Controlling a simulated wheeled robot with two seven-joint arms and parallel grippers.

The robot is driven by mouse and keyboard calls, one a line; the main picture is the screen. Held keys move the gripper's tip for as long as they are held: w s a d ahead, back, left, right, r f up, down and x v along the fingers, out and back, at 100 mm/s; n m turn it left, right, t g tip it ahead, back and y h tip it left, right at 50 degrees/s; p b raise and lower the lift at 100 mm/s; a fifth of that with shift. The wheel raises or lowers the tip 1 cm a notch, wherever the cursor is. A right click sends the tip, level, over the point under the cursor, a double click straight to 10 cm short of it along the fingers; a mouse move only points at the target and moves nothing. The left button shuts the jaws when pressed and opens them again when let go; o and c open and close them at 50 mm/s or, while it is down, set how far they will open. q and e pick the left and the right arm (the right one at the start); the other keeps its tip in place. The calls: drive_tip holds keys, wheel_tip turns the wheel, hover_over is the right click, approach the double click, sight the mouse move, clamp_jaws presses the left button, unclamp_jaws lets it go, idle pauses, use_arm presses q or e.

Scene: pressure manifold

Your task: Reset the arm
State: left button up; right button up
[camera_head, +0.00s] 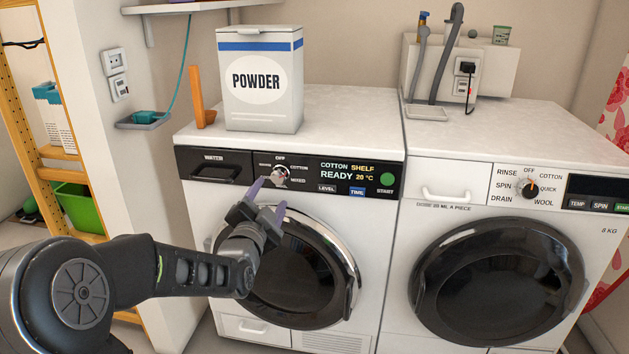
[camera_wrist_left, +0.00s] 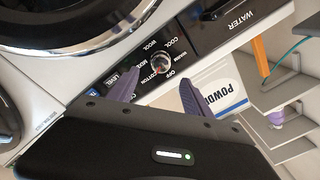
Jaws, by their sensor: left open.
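My left gripper (camera_head: 267,197) is open and empty in front of the left washing machine (camera_head: 383,250), just below its program dial (camera_head: 280,175). Its purple fingertips point up toward the dial and look apart from it. In the left wrist view, the open left gripper (camera_wrist_left: 157,90) has its two purple fingers spread, with the dial (camera_wrist_left: 161,66) seen beyond the gap between them. The black panel reads COTTON SHELF, READY, 20 °C. My right gripper is in neither view.
A POWDER box (camera_head: 262,110) stands on the left machine. A second washing machine (camera_head: 505,135) stands close on the right. A wall tray (camera_head: 143,120) with a teal item and a yellow shelf (camera_head: 20,130) are at the left. The round door (camera_head: 350,265) is behind my gripper.

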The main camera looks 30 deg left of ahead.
use_arm(q)
drive_tip(key=s+d+f+n+g+h, duration=0.1)
drive_tip(key=d+f+n+g+h, duration=0.1)
drive_tip(key=d+f, duration=0.55)
drive_tip(key=s+d+f+n+g+h, duration=0.1)
drive_tip(key=d+f+n+g+h, duration=0.2)
drive_tip(key=f, duration=0.8)
drive_tip(key=s+d+f+n+g+h, duration=0.1)
drive_tip(key=d+f+n+g, duration=0.1)
drive_tip(key=d+f, duration=0.6)
drive_tip(key=s+d+f+n+g+h, duration=0.15)
drive_tip(key=s+d+f+g, duration=0.25)
drive_tip(key=s+d+f, duration=0.65)
drive_tip(key=s+d+f+m+g+h, duration=0.1)
drive_tip(key=s+d+f+g+h, duration=0.3)
drive_tip(key=s+d+f, duration=0.6)
drive_tip(key=s+r+p, duration=0.2)
drive_tip(key=r+p, duration=1.1)
drive_tip(key=p, duration=0.1)
drive_tip(key=s+r+g+y+p, duration=0.1)
drive_tip(key=s+r+p, duration=0.2)
drive_tip(key=r+p, duration=1.1)
drive_tip(key=shift+s+a+r+p, duration=0.15)
drive_tip(key=shift+s+r+p, duration=0.15)
drive_tip(key=shift+p, duration=0.1)
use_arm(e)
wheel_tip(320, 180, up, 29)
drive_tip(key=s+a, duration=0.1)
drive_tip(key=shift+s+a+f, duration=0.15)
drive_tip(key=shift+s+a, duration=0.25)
